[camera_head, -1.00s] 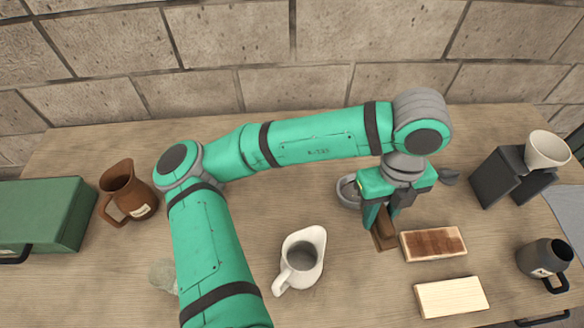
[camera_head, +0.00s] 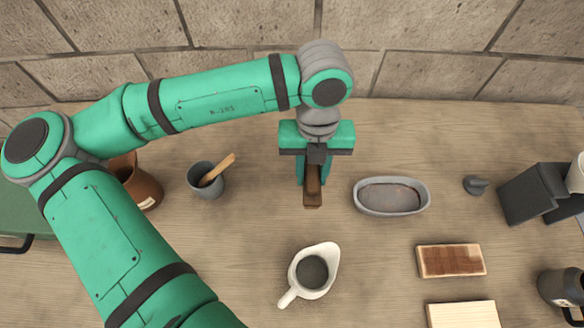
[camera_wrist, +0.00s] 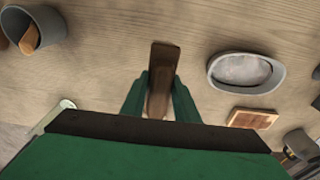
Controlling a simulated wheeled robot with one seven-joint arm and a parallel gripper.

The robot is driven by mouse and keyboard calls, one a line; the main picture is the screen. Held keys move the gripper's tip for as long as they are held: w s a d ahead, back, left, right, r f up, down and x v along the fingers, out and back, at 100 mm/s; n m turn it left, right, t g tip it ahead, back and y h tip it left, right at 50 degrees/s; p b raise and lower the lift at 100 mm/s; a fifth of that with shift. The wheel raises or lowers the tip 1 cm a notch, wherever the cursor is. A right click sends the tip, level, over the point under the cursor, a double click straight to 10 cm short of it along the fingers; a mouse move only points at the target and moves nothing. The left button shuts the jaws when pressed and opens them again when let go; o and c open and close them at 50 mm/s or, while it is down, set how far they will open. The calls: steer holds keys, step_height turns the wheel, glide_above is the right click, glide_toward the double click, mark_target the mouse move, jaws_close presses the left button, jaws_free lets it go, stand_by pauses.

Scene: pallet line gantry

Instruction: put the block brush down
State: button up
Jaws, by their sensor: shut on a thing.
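The block brush (camera_head: 313,196) is a dark brown wooden piece. My gripper (camera_head: 312,180) is shut on it, above the back middle of the table, left of a grey oval dish. The brush points toward the front of the table in the head view. In the wrist view the brush (camera_wrist: 163,72) stands between the two green fingers (camera_wrist: 160,98), its far end sticking out past them. Its bristles are not visible. I cannot tell whether it touches the table.
The oval dish (camera_head: 391,209) is close on the right. A grey cup (camera_head: 205,184) with a wooden-handled tool stands left, a white pitcher (camera_head: 330,254) in front. A brown-topped block (camera_head: 450,260) and a pale block (camera_head: 463,315) lie front right. Bare wood lies around the brush.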

steer(key=w+a+f, duration=0.2)
steer(key=w+f, duration=0.1)
steer(key=w+a+f, duration=0.1)
steer(key=w+f, duration=0.1)
steer(key=shift+w+a+f, duration=0.15)
steer(key=shift+a+f, duration=0.1)
steer(key=shift+w+a+f, duration=0.3)
steer(key=shift+f, duration=0.3)
steer(key=shift+w+f, duration=0.2)
steer(key=shift+f, duration=1.55)
steer(key=o, duration=1.1)
steer(key=shift+f, duration=0.1)
steer(key=r, duration=0.8)
steer(key=w+r, duration=0.1)
steer(key=r, duration=0.3)
steer(key=shift+w+r, duration=0.1)
steer(key=shift+r, duration=0.05)
